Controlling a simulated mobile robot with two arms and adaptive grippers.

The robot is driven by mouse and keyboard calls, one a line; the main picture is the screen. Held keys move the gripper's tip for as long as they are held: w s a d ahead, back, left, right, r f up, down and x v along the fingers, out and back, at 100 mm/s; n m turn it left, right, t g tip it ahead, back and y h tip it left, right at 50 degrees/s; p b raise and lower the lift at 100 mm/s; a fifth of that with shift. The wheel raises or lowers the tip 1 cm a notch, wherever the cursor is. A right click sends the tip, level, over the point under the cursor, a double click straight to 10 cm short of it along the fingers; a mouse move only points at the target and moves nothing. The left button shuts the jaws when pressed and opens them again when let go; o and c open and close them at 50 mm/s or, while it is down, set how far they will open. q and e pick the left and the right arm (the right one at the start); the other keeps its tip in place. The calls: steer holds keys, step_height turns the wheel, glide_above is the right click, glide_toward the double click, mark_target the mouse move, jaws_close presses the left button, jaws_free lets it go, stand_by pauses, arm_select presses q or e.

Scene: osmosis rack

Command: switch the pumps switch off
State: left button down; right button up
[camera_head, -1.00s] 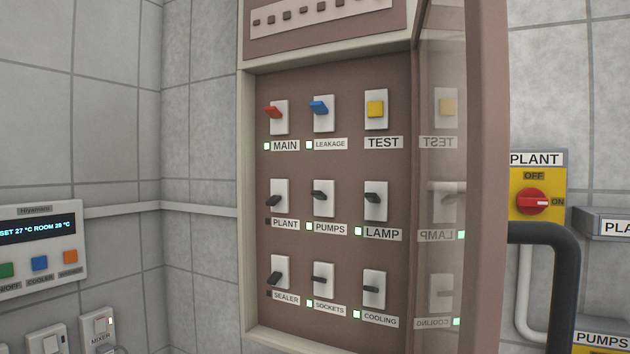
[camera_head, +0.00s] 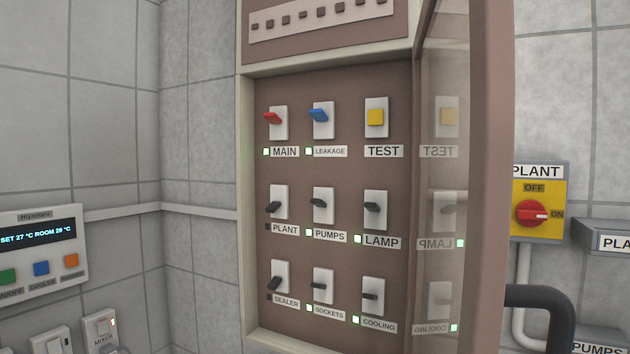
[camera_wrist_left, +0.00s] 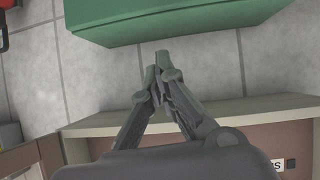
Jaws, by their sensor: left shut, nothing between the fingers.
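The pumps switch (camera_head: 321,204) is a dark lever on a white plate in the middle row of the brown panel in the head view. Its lever points outward, unlike the drooping plant lever on its left. The PUMPS label (camera_head: 329,235) is below it, with a lit indicator (camera_head: 309,232) at the label's left. My left gripper (camera_wrist_left: 161,75) shows only in the left wrist view. Its fingers are together and empty, above a tiled surface and apart from any switch. My right gripper is in neither view.
An open glass door (camera_head: 440,180) stands at the panel's right and reflects switches. Other switches surround the pumps switch: plant (camera_head: 275,207), lamp (camera_head: 373,208) and sockets (camera_head: 321,286). In the left wrist view, a green box (camera_wrist_left: 160,20) lies beyond the fingers.

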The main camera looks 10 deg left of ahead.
arm_select(q)
step_height(320, 180, up, 26)
steer(key=w+r+m+t+h, duration=0.1)
steer(key=w+t, duration=0.1)
steer(key=t+p, duration=0.1)
steer(key=t, duration=0.2)
glide_toward(327, 167)
steer(key=shift+n, duration=0.4)
steer(key=v, duration=0.4)
steer(key=shift+s+f, duration=0.1)
steer(key=shift+f, duration=0.15)
steer(key=p+x, duration=0.3)
steer(key=x, duration=0.2)
steer(key=p+x, duration=0.3)
steer(key=x, duration=0.2)
steer(key=shift+w+d+r, duration=0.1)
steer(key=shift+w+r, duration=0.1)
steer(key=f, duration=0.1)
steer(key=s+f, duration=0.1)
steer(key=f, duration=0.1)
steer(key=shift+s+a, duration=0.25)
steer(key=shift+a, duration=0.1)
steer(key=shift+s+a+f, duration=0.15)
steer(key=shift+s+f, duration=0.1)
steer(key=shift+f, duration=0.25)
